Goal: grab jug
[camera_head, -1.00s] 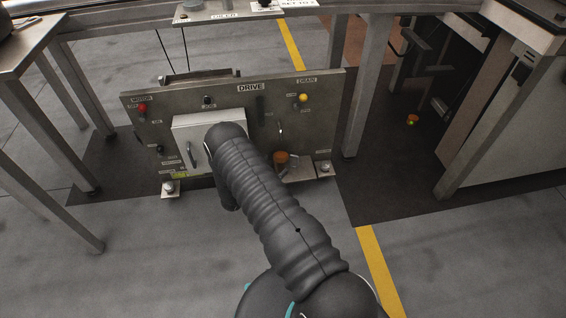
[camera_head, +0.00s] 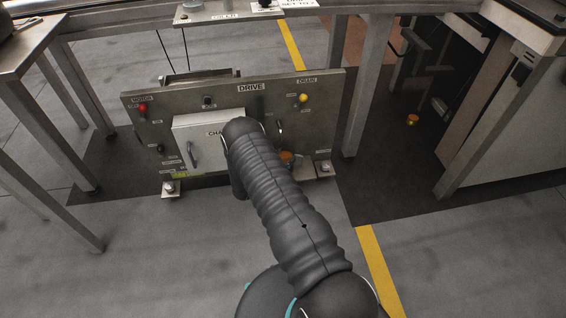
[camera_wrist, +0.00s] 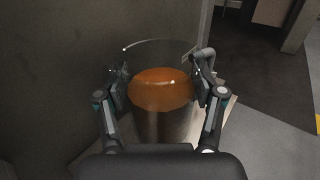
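The jug is a clear vessel with orange-brown liquid (camera_wrist: 160,88); it stands upright on a pale ledge in the wrist view. In the head view the jug (camera_head: 287,156) shows only as a small orange patch at the panel's lower right, partly hidden by my arm. My gripper (camera_wrist: 162,72) is open, with one finger on each side of the jug. Its fingers are close to the jug's walls; I cannot tell whether either one touches. My gripper is hidden behind my arm in the head view.
The DRIVE panel (camera_head: 233,105) stands upright behind the jug, with a white box (camera_head: 190,135) and several knobs on it. Metal table legs (camera_head: 366,90) flank the panel. A small orange object (camera_head: 412,119) lies on the dark floor at right. Open floor lies in front.

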